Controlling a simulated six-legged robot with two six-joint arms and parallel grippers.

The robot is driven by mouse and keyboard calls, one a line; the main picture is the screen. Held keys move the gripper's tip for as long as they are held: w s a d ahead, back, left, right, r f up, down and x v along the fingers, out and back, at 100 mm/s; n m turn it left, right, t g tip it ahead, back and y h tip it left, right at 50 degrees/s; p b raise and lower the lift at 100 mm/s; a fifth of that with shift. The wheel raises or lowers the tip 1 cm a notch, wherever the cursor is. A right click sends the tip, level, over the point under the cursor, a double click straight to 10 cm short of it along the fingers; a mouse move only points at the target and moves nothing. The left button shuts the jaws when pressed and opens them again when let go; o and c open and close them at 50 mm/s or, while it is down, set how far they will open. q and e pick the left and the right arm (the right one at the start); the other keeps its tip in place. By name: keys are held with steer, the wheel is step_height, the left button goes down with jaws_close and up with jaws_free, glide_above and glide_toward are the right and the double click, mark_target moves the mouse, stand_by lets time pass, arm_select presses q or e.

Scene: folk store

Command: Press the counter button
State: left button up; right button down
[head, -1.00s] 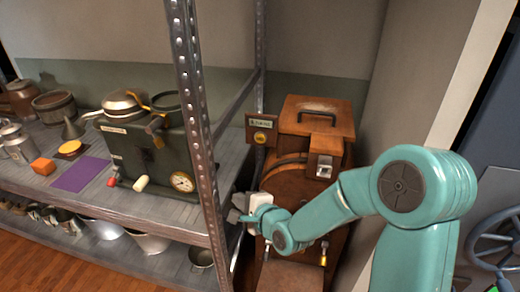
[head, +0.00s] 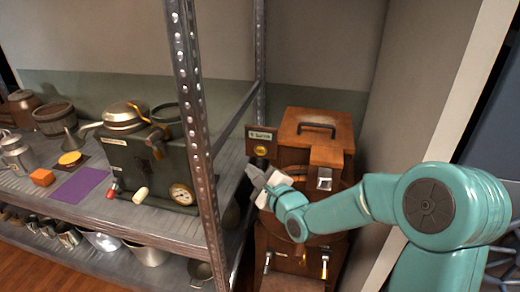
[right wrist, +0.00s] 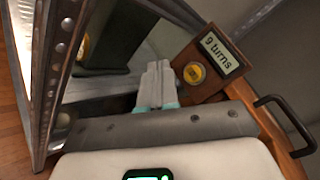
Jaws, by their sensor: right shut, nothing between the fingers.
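The counter is a small brown wooden panel (head: 262,142) with a pale display and a round yellow button (head: 261,151) below it. It stands at the left of a brown wooden machine (head: 318,127). In the right wrist view the display (right wrist: 219,53) reads "9 turns" and the yellow button (right wrist: 194,73) is clear to see. My right gripper (head: 256,174) is shut and empty, just below the button in the head view. In the right wrist view its fingertips (right wrist: 158,70) lie left of the button. I cannot tell whether they touch it. My left gripper is out of view.
A metal shelf post (head: 197,130) rises left of my right gripper. The machine has a dark top handle (right wrist: 284,122). A wall is at right.

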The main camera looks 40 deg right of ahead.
mark_target(260, 151)
steer(key=shift+w+d+p, duration=0.35)
steer(key=shift+w+d, duration=1.5)
steer(key=shift+d, duration=0.3)
steer(key=shift+w+d, duration=0.1)
steer(key=shift+d, duration=0.05)
stand_by(0.4)
steer(key=shift+w+d, duration=0.2)
steer(key=shift+w+d, duration=0.25)
steer(key=shift+d, duration=0.05)
stand_by(0.9)
steer(key=shift+s+a, duration=0.1)
steer(key=shift+s+a+b, duration=0.45)
steer(key=shift+a+b, duration=0.1)
